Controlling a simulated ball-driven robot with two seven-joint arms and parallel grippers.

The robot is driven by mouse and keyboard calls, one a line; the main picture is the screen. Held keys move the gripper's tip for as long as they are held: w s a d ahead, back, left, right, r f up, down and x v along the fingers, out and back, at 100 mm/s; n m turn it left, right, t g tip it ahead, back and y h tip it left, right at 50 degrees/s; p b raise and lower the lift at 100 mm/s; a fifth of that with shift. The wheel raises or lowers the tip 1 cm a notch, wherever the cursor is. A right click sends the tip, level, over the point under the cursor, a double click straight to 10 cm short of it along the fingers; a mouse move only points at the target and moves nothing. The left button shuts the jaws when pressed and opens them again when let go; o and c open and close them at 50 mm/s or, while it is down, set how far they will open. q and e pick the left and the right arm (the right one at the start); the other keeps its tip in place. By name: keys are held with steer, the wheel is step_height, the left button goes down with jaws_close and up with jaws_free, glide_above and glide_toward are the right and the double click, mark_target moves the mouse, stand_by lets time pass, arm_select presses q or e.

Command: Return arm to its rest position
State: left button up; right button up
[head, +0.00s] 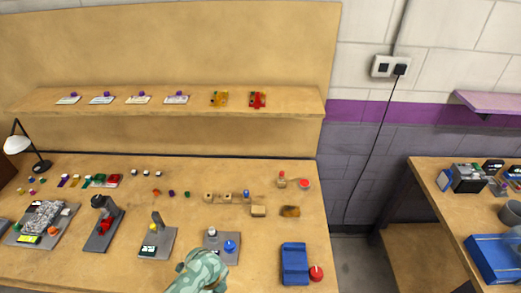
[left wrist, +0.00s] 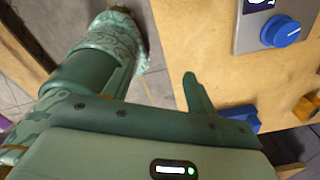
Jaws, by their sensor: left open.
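My left gripper (left wrist: 160,78) shows in the left wrist view with its fingers apart and nothing visible between them. A green camouflage-patterned part of my arm (head: 203,270) reaches in at the bottom of the head view, just in front of a grey plate with a blue knob (head: 230,246). The left gripper's fingers cannot be made out in the head view. My right gripper is in neither view.
The blue knob also shows in the left wrist view (left wrist: 280,31). A blue tray (head: 294,264) and a red ball-like button (head: 316,273) are at the bench's front right. Grey fixtures (head: 157,243) stand to the left. A shelf (head: 200,103) runs behind; a second bench (head: 440,200) is at right.

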arm_select(q)
steer(key=s+a+f+n+b, duration=0.3)
steer(key=s+f+n+b, duration=0.4)
steer(key=f, duration=0.5)
steer(key=s+a+f+n+b, duration=0.3)
steer(key=s+f+n+b, duration=0.1)
steer(key=s+f, duration=0.6)
steer(key=s+a+f+n+b, duration=0.2)
steer(key=s+f+n+b, duration=0.2)
steer(key=s+f, duration=0.2)
steer(key=s+a+f+n+t+b, duration=0.1)
steer(key=s+a+f+n+b, duration=0.2)
steer(key=s+f, duration=0.4)
steer(key=s+n+b, duration=0.1)
steer(key=s+n, duration=0.1)
steer(key=s, duration=0.1)
steer(key=shift+s+a, duration=0.3)
steer(key=shift+s, duration=0.1)
steer(key=shift+w, duration=0.1)
